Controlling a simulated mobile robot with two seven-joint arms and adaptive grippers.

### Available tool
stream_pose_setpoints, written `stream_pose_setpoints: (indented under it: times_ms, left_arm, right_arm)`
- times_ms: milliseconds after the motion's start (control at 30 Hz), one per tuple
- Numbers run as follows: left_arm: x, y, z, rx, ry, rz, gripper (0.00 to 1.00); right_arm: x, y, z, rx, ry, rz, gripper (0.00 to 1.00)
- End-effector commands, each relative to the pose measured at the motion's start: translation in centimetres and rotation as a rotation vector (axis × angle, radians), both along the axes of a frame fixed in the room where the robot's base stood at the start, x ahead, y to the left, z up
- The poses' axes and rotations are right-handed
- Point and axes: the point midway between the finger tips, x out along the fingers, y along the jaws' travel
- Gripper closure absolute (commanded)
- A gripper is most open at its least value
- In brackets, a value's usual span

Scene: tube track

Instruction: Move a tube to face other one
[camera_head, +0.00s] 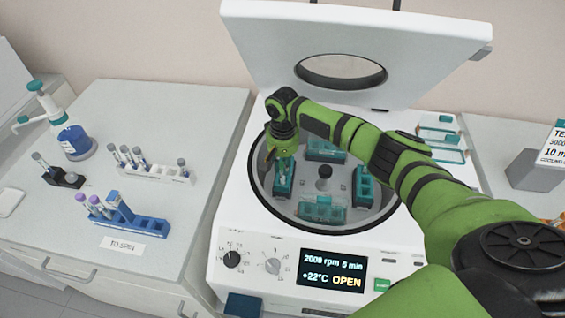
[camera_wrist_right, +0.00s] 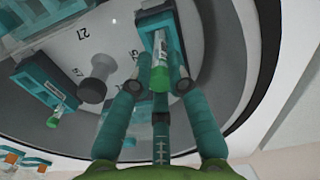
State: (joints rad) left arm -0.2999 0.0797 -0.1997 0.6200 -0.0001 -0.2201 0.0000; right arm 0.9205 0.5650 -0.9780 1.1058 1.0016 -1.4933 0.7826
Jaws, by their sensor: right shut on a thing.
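The open centrifuge (camera_head: 222,240) holds a rotor with teal buckets around a central knob (camera_head: 324,172). My right gripper (camera_head: 281,160) reaches into the bowl at the left bucket (camera_head: 284,186). In the right wrist view my right gripper (camera_wrist_right: 157,86) is shut on a green-capped tube (camera_wrist_right: 160,77). That tube lines up with a teal bucket (camera_wrist_right: 172,20); how deep it sits in it I cannot tell. A second green-capped tube (camera_wrist_right: 56,116) sits in another teal bucket (camera_wrist_right: 38,82). My left gripper is not in view.
The lid (camera_head: 250,40) stands raised behind the bowl. On the left bench are a blue rack (camera_head: 150,231) with purple-capped tubes, a white rack (camera_head: 165,174) with grey-capped tubes, and a blue bottle (camera_head: 75,140). Teal racks (camera_head: 440,138) stand to the right.

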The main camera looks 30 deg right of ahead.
Motion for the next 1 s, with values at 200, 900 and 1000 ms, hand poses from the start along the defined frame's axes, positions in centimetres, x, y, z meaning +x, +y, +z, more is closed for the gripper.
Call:
stream_pose_setpoints:
  times_ms: [200, 900, 1000]
  left_arm:
    - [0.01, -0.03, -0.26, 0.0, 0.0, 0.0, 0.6]
    - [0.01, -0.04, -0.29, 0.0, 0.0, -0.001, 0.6]
    - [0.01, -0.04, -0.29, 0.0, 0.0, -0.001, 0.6]
  right_arm:
    - [-0.03, 0.08, -0.74, 0.0, 0.001, 0.001, 0.99]
    - [-0.02, 0.04, -0.91, 0.0, 0.001, 0.001, 0.55]
    - [-0.02, 0.03, -0.91, 0.0, 0.001, 0.0, 0.55]
